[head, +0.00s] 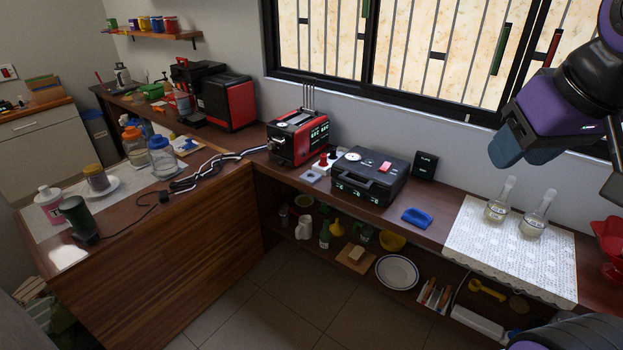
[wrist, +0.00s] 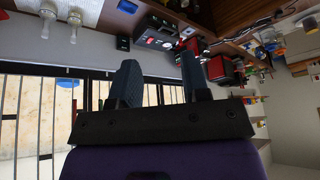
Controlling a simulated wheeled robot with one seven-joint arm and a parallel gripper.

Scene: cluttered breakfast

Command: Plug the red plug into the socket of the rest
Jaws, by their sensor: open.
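A small red plug (head: 323,158) appears to stand on a white socket block (head: 319,166) on the counter, between the red toaster and the black appliance. A dark plug-like piece (head: 333,153) is just behind it. A small grey plate (head: 311,176) lies in front of the block; I cannot tell which piece is the rest or see its socket. My gripper (head: 512,152) is high at the upper right, far from the plug. In the wrist view my gripper (wrist: 160,80) is open, with nothing between its fingers; the plug is too small to make out there.
The red toaster (head: 298,138) stands left of the block and a black appliance (head: 370,176) right of it. A blue object (head: 417,217) and two flasks (head: 498,203) on a lace cloth (head: 480,250) are further right. Black cables (head: 205,165) run along the left counter.

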